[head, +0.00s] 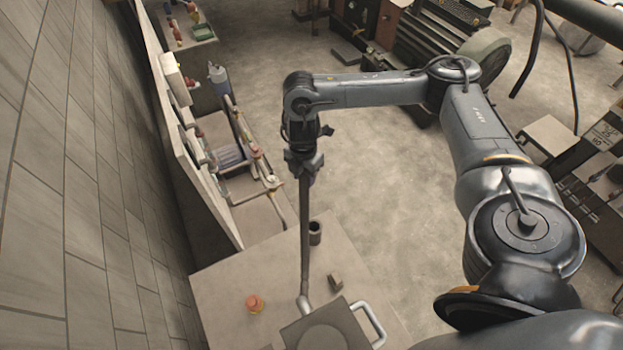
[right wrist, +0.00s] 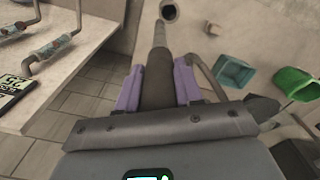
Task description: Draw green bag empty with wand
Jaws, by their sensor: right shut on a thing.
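My right gripper (head: 305,165) is shut on the upper part of a long dark wand (head: 305,225), held nearly upright in the head view. The wand's lower end is near a pale curved pipe piece beside a grey box; I cannot tell whether they touch. In the right wrist view, purple finger pads of the gripper (right wrist: 158,85) press on both sides of the wand (right wrist: 159,65). A green open-looking thing (right wrist: 297,82) shows at the right edge there; I cannot tell whether it is the bag. My left gripper is not in view.
A pale table (head: 225,285) carries a red knob (head: 254,303), a dark cup (head: 315,232), a small brown block (head: 336,282) and the grey box (head: 325,332) with a metal handle (head: 371,322). Pipework (head: 250,155) lines the left wall. A teal container (right wrist: 234,72) shows in the wrist view.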

